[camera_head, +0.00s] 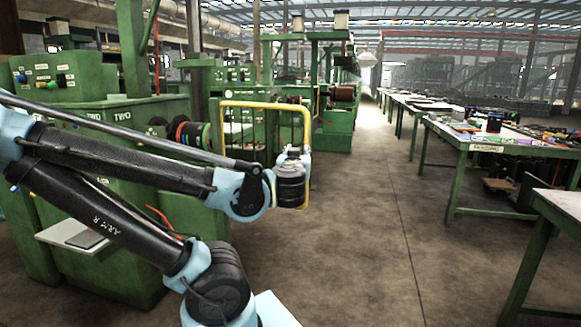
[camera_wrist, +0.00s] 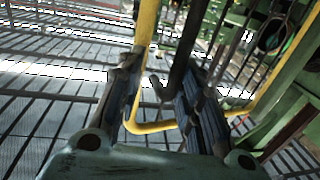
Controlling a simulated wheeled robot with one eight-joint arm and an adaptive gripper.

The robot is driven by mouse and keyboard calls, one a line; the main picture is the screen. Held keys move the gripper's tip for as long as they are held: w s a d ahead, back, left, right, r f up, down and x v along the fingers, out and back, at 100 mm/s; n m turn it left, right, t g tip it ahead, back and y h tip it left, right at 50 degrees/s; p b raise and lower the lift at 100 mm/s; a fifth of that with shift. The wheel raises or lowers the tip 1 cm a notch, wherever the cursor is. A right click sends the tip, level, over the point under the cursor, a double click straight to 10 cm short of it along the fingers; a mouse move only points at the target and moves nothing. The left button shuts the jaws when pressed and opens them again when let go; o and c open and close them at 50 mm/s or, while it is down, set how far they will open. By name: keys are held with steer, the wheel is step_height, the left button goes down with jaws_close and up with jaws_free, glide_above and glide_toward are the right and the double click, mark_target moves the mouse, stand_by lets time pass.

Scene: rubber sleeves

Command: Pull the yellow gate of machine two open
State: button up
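The yellow gate (camera_head: 265,105) is a tube frame on the green machine two (camera_head: 140,118), which is lettered TWO. My wrist covers the lower right of the gate in the head view, and my gripper's fingers are hidden behind it there. In the wrist view my gripper (camera_wrist: 162,82) is open, with a dark finger on each side. The gate's yellow upright (camera_wrist: 147,42) runs down between the fingers, close to the left one, and bends to the right at the bottom. I cannot tell whether it touches the finger. A dark bar also shows between the fingers.
Coloured spools (camera_head: 192,134) sit on the machine to the left of the gate. Green worktables (camera_head: 485,148) with small items stand along the right. The concrete floor (camera_head: 370,230) between the machines and tables is clear.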

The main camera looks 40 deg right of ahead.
steer(key=v, duration=0.8)
steer(key=shift+a+f, duration=0.35)
steer(key=shift+f, duration=0.05)
stand_by(0.5)
steer(key=shift+w, duration=0.15)
stand_by(0.5)
steer(key=w+a+f+n+y, duration=0.2)
steer(key=w+a+f+y, duration=0.8)
steer(key=w+f, duration=0.15)
steer(key=s+a+f+n+g+y, duration=0.2)
steer(key=a+f+n+g, duration=0.4)
steer(key=a+f+g, duration=0.5)
steer(key=shift+s+a+f, duration=0.4)
steer(key=shift+a+f, duration=0.7)
steer(key=shift+a, duration=2)
